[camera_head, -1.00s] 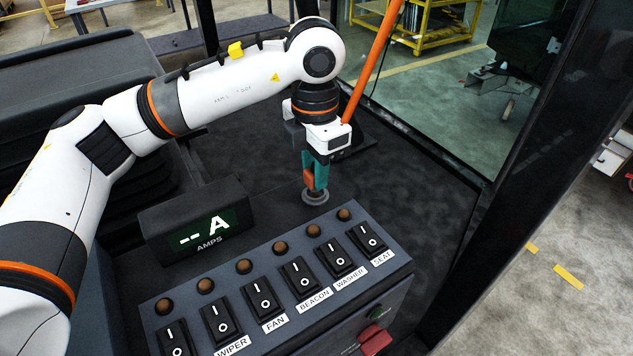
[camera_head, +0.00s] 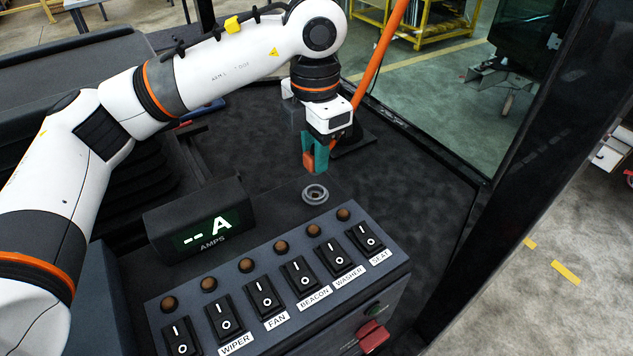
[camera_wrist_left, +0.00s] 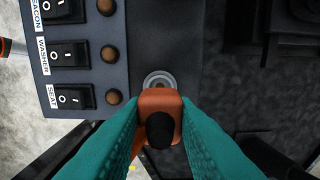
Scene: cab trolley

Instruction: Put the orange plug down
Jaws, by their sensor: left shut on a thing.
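My left gripper (camera_head: 316,160) has teal fingers and is shut on the orange plug (camera_head: 308,162). In the left wrist view the plug (camera_wrist_left: 160,101) sits between the two fingers, with a dark round part facing the camera. A grey round socket (camera_head: 315,194) is on the dark console top, below the gripper and apart from the plug. In the left wrist view the socket (camera_wrist_left: 158,79) shows just beyond the plug, which partly covers it. My right gripper is not in view.
A switch panel (camera_head: 388,262) with several rocker switches and brown round lamps stands in front of the socket. An AMPS display (camera_head: 205,236) is to its left. An orange pole (camera_head: 377,58) rises behind the gripper.

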